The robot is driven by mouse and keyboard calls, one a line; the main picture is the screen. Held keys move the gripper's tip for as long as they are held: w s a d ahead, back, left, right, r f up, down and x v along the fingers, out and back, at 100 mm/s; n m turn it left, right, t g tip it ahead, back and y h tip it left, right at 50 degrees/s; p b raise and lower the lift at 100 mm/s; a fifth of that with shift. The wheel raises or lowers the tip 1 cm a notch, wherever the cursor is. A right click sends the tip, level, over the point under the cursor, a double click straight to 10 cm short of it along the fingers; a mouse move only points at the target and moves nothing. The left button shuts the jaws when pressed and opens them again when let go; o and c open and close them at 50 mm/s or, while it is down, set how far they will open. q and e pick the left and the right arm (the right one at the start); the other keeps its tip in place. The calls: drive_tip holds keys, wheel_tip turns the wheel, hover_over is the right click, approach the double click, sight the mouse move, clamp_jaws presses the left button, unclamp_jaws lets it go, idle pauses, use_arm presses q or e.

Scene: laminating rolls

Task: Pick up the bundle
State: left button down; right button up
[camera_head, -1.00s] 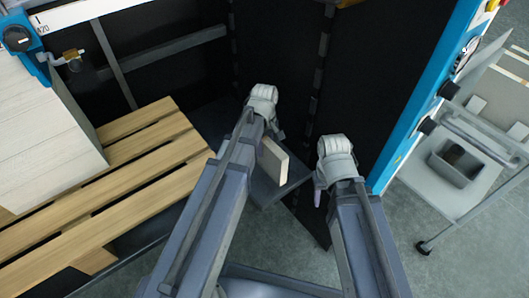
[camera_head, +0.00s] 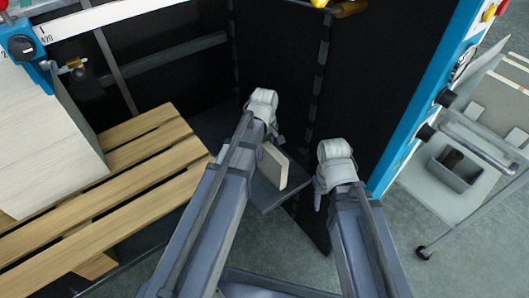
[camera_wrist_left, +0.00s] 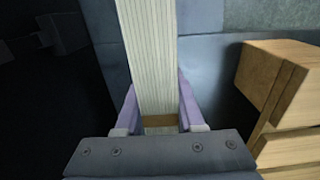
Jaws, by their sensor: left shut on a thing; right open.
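The bundle (camera_head: 274,166) is a pale block of stacked sheets, standing on edge over a dark grey plate. In the left wrist view the bundle (camera_wrist_left: 150,50) shows thin stripes and a brown band near the palm. My left gripper (camera_wrist_left: 157,92) is shut on it, with one purple finger on each side. In the head view the left wrist and forearm hide part of the bundle. I cannot tell whether it touches the plate. My right gripper (camera_head: 318,197) is open and empty, to the right of the bundle; its fingers are mostly hidden.
A wooden pallet (camera_head: 130,175) with a large pale stack (camera_head: 45,140) stands at the left. Dark machine panels (camera_head: 275,50) close off the back. A blue and white machine post (camera_head: 425,100) rises at the right, with a cart (camera_head: 435,180) holding a grey bin beyond.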

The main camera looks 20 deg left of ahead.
use_arm(q)
wheel_tip(320, 180, up, 9)
drive_tip(key=p, duration=0.8)
drive_tip(key=shift+p, duration=0.3)
drive_tip(key=shift+r, duration=0.1)
